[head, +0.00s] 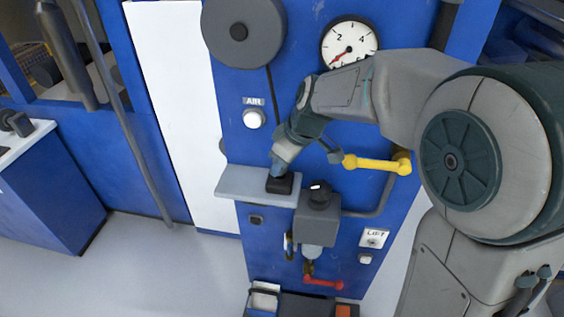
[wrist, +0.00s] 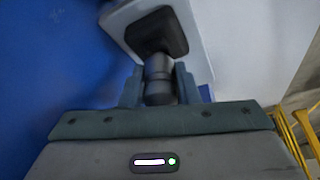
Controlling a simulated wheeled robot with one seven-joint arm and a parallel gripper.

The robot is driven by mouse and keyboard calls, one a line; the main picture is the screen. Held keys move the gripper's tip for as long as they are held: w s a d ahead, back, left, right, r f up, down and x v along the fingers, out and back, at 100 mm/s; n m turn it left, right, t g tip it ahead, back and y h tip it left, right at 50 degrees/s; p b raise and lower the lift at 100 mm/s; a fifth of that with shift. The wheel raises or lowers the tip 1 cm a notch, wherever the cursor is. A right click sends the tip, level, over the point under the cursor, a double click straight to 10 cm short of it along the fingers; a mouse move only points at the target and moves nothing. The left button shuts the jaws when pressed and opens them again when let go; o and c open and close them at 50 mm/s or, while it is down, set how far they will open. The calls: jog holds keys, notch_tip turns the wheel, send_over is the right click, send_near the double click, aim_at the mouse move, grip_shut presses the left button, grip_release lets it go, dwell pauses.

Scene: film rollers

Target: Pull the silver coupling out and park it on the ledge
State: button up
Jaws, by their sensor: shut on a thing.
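My gripper (head: 276,168) reaches down to the light grey ledge (head: 234,182) on the blue panel. In the wrist view, my gripper (wrist: 158,92) is shut on the silver coupling (wrist: 158,76), a short grey cylinder with a dark band. The coupling's far end meets a dark square block (wrist: 158,32) on the ledge (wrist: 116,18); I cannot tell how deep it sits in it. The dark block (head: 281,185) also shows in the head view at the ledge's right part, just under my fingertips. There the coupling is hidden by my gripper.
A yellow-handled valve (head: 375,163) is right of my wrist. A dark grey knobbed box (head: 318,220) stands just right of the ledge, with a red lever (head: 323,283) below. A gauge (head: 349,42) and an air button (head: 253,118) are above. The ledge's left part is bare.

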jog(key=shift+f+b, duration=0.5)
jog(key=shift+b, duration=0.05)
jog(key=o, duration=1.1)
jog(key=v, duration=1.4)
